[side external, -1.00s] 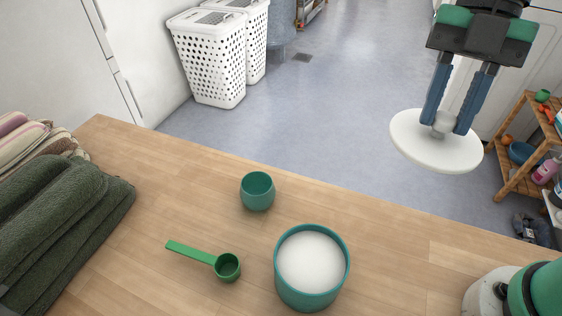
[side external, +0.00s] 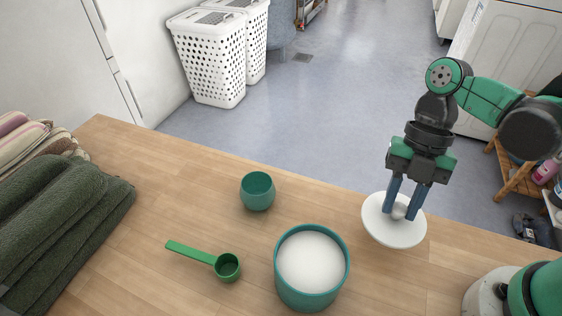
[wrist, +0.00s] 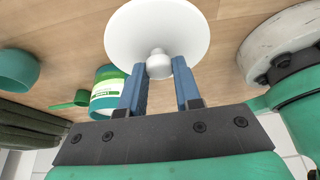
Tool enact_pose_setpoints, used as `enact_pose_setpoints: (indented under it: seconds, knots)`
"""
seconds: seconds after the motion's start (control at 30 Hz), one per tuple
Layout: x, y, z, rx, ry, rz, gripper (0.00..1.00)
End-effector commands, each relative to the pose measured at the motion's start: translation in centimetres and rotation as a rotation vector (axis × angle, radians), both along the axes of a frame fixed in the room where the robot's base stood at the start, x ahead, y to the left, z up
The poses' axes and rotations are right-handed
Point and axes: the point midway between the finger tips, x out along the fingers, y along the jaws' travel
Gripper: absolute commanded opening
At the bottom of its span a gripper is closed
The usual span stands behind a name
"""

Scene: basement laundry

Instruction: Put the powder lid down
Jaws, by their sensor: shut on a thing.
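The white powder lid (side external: 394,232) is a round disc with a grey-white knob. My gripper (side external: 404,213) is shut on the knob, with the lid hanging below its blue fingers. The lid also shows in the wrist view (wrist: 158,30), with its knob between the fingers (wrist: 160,72). In the side view the lid is at the right, over or close to the far edge of the wooden counter; I cannot tell whether it touches the wood. The open teal powder tub (side external: 311,268), full of white powder, stands to the left of the lid and nearer the camera.
A teal cup (side external: 257,191) and a green scoop (side external: 215,262) are on the counter (side external: 180,200) left of the tub. Folded dark green towels (side external: 65,225) lie at the far left. Bare wood lies between cup and towels. White laundry baskets (side external: 210,60) stand on the floor behind.

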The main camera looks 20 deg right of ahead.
Motion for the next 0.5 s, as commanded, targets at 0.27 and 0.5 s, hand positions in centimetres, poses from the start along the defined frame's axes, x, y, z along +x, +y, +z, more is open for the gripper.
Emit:
enact_pose_setpoints:
  seconds: [0.27, 0.5]
  knots:
    - [0.0, 0.0, -1.7, 0.000, 0.000, 0.000, 0.00]
    - [0.0, 0.0, -4.1, 0.001, -0.001, 0.000, 0.00]
